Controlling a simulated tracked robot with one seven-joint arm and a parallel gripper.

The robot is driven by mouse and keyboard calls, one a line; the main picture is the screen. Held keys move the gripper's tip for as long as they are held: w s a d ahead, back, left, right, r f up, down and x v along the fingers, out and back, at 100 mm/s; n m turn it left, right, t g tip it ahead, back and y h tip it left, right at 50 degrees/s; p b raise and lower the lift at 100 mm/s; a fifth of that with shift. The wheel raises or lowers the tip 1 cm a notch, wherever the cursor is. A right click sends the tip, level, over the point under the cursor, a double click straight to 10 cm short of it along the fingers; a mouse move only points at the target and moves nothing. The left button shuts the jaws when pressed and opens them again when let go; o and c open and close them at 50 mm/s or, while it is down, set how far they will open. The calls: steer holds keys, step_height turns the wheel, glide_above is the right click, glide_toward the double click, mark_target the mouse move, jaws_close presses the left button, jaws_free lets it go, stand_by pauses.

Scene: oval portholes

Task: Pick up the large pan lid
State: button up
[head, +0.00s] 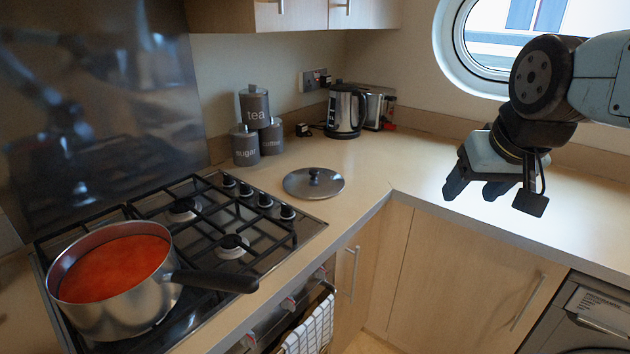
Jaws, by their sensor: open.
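The large pan lid (314,184) is a round, dark metallic disc with a small knob on top. It lies flat, knob up, on the wooden counter just right of the gas hob. My gripper (468,190) is at the right of the head view, pointing down and to the left. It is open, with nothing seen between its fingers. It is apart from the lid, well to its right.
A steel pan (112,317) of red soup stands on the hob (310,231), its black handle pointing right. Labelled canisters (246,147), a kettle (344,112) and a toaster (375,108) stand behind the lid. The counter (390,165) right of the lid is clear.

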steer(key=shift+o, duration=0.2)
steer(key=w+a+f+y, duration=0.1)
steer(key=w+a+f, duration=0.1)
steer(key=w, duration=0.5)
steer(key=w+a+f+t+y, duration=0.1)
steer(key=w+a+f, duration=0.1)
steer(key=w, duration=0.5)
steer(key=shift+a+f, duration=0.15)
steer(key=shift+f, duration=0.4)
steer(key=n+t, duration=0.2)
steer(key=t, duration=0.5)
glide_toward(314, 173)
steer(key=w, duration=0.4)
steer(key=shift+a+r, duration=0.1)
steer(key=shift+a, duration=0.05)
steer(key=shift+w+a+f+g, duration=0.15)
steer(key=shift+w+f, duration=0.4)
steer(key=shift+w+a+f+g, duration=0.15)
steer(key=shift+w+f, duration=0.4)
steer(key=shift+x, duration=1.15)
steer(key=shift+c, duration=0.2)
jaws_close()
